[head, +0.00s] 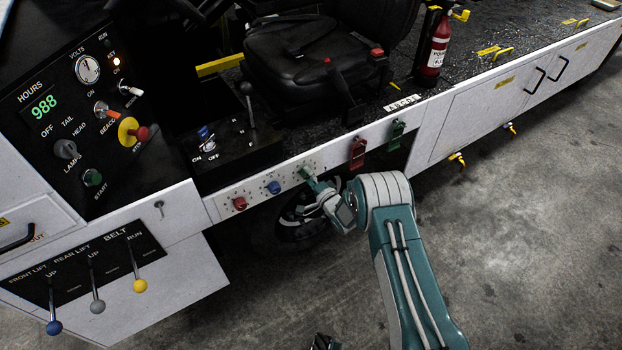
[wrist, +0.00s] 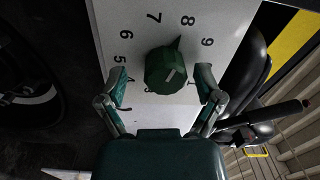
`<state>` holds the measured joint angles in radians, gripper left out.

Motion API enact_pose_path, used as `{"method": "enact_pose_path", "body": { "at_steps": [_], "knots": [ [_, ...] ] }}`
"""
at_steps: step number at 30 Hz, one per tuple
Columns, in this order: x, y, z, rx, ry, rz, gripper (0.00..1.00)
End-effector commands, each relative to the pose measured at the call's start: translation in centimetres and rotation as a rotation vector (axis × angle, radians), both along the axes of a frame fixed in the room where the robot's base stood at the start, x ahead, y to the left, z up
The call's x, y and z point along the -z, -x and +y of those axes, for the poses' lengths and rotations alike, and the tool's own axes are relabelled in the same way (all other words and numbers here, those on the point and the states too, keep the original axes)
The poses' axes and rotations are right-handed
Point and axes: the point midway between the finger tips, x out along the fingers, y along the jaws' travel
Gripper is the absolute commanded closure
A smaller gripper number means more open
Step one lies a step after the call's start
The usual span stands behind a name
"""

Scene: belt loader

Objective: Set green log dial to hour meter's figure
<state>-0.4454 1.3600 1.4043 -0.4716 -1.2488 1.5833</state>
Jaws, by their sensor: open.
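The hour meter (head: 44,106) on the black panel at the left of the head view reads 988 in green figures. The green log dial (head: 307,171) is the rightmost of three dials on the white strip. My gripper (wrist: 161,78) is open, with one finger on either side of the dial and gaps between. My gripper (head: 311,184) partly covers the dial's surroundings in the head view.
A red dial (head: 239,204) and a blue dial (head: 273,187) sit left of the green one. A red latch (head: 357,152) and a green latch (head: 397,133) hang to its right. Levers (head: 139,286) stand at lower left. Concrete floor lies open at right.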

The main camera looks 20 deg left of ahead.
Motion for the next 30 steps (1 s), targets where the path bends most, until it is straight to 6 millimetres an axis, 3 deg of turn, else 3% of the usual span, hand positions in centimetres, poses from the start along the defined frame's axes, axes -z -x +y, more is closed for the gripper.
{"method": "enact_pose_path", "body": {
  "at_steps": [5,19,30],
  "knots": [
    [0.0,0.8,-1.2,0.001,0.001,0.001,0.15],
    [0.4,6.4,-8.3,0.004,0.001,0.005,0.15],
    [0.4,7.5,-9.4,0.001,0.002,0.003,0.15]
  ]
}}
